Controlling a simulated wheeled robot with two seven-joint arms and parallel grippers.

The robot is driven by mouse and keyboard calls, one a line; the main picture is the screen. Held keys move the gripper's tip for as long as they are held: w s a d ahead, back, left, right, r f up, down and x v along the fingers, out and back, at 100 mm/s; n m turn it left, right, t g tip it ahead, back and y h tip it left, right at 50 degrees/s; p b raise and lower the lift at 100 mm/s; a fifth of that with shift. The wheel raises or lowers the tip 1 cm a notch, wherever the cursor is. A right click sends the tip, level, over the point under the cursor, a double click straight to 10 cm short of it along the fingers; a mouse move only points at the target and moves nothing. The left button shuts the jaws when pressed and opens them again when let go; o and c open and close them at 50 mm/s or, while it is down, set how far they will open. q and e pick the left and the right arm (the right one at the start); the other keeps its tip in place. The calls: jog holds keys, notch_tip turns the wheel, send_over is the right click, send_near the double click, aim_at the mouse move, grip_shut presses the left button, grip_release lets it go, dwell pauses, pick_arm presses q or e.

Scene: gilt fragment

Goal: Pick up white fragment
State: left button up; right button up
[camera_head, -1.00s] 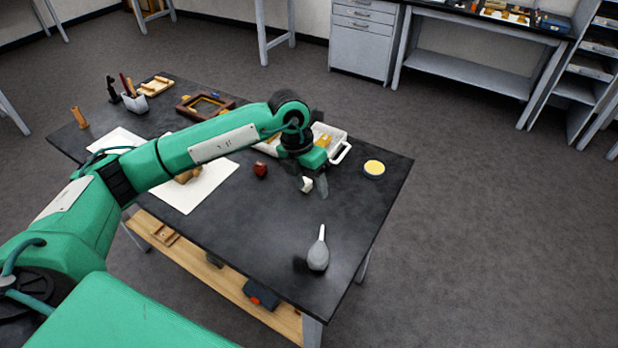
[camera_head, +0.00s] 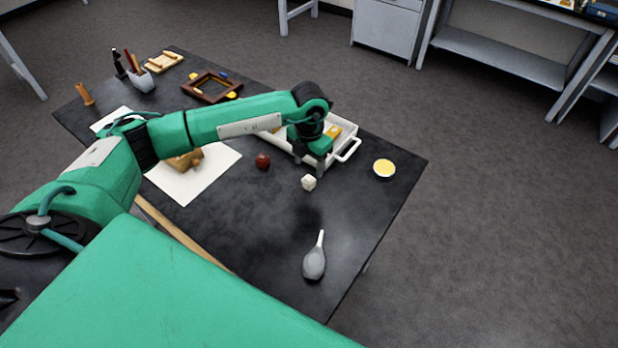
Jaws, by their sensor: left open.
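The white fragment (camera_head: 308,182) is a small pale block on the black table (camera_head: 265,215), right of the middle. My left gripper (camera_head: 309,168) comes in from the left and points down, just behind and above the fragment in the picture. Its fingers are apart with nothing seen between them. The fragment shows clear of the fingers and rests on the tabletop. My right gripper is out of view.
A white tray (camera_head: 347,150) stands behind the gripper, partly hidden by it. A dark red piece (camera_head: 262,161) lies left of the fragment, a round yellow-topped dish (camera_head: 384,168) right. A grey bulb blower (camera_head: 314,262) lies in front. The table around the fragment is clear.

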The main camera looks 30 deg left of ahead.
aim_at(308, 177)
pick_arm(q)
jog(key=shift+f, duration=0.35)
jog(key=shift+a+f+p, duration=0.1)
jog(key=shift+f+p, duration=0.35)
jog(key=shift+p, duration=0.15)
jog(key=f, duration=0.1)
jog(key=f+p, duration=0.1)
jog(key=f, duration=0.1)
jog(key=shift+w+a+f+p, duration=0.15)
jog(key=shift+w+f+p, duration=0.1)
jog(key=shift+p, duration=0.1)
jog(key=shift+f, duration=0.45)
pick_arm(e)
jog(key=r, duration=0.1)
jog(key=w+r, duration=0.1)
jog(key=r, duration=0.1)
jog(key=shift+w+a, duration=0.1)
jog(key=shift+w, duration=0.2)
pick_arm(q)
jog(key=c, duration=1.1)
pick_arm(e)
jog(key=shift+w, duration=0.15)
